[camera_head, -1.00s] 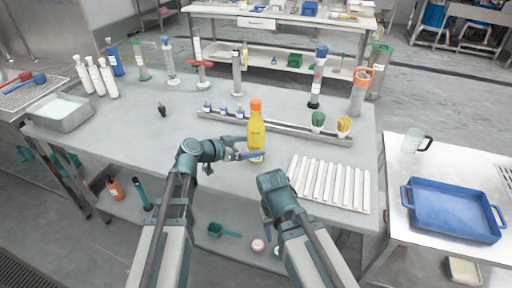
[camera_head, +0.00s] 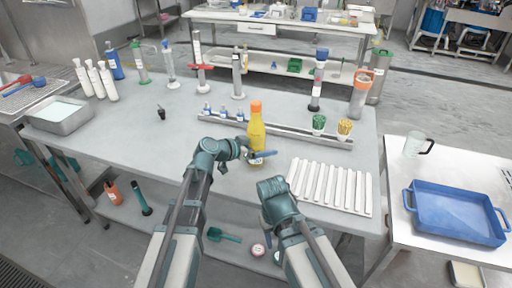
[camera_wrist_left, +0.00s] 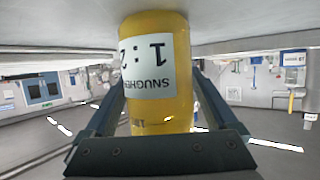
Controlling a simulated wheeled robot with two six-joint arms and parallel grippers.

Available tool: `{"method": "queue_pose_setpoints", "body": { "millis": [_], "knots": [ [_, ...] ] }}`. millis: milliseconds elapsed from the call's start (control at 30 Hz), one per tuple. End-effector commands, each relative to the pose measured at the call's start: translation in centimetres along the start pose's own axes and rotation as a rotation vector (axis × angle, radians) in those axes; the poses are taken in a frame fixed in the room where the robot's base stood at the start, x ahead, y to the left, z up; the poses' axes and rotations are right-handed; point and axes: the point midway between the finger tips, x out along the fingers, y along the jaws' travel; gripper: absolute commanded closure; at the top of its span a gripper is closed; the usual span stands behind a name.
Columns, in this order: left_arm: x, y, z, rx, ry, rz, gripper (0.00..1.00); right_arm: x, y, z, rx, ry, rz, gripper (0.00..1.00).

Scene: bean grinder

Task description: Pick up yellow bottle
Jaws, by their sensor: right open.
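The yellow bottle (camera_head: 256,130) with an orange cap stands upright near the front edge of the grey table (camera_head: 180,130). My left gripper (camera_head: 258,156) is at the bottle's lower part, with one finger across its front. In the left wrist view the bottle (camera_wrist_left: 155,108) with its white label fills the middle, upside down, between the two fingers. The fingers run close along both sides; whether they press on it I cannot tell. My right gripper (camera_head: 268,218) is open and empty, low at the table's front edge, right of the bottle.
A white ribbed rack (camera_head: 330,186) lies right of the bottle. Behind it is a long metal rail (camera_head: 285,130) with small bottles and green and yellow items. A grey tray (camera_head: 60,113) and white bottles (camera_head: 92,82) are at the left. A blue tray (camera_head: 455,210) sits on the right table.

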Motion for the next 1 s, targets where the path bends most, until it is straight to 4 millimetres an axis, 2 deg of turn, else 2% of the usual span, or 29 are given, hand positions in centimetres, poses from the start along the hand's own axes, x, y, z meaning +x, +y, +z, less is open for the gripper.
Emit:
{"method": "queue_pose_setpoints", "body": {
  "millis": [33,400,500,767,1000],
  "knots": [
    [0.0,0.0,0.0,0.0,0.0,0.0,0.2,0.0,0.0,0.0,0.0,0.0,0.0,0.5],
    [0.0,0.0,0.0,0.0,0.0,0.0,0.86,0.0,0.0,0.0,0.0,0.0,0.0,0.5],
    [0.0,0.0,0.0,0.0,0.001,0.0,1.0,0.0,0.0,0.0,0.0,0.0,0.0,0.5],
    [-0.1,0.0,-0.1,0.0,0.001,0.0,1.0,-0.1,0.0,0.0,0.0,0.0,0.0,0.5],
    [-0.2,0.3,-1.5,-0.001,0.001,-0.001,1.0,-1.5,0.1,0.1,0.0,0.0,0.0,0.5]
  ]
}}
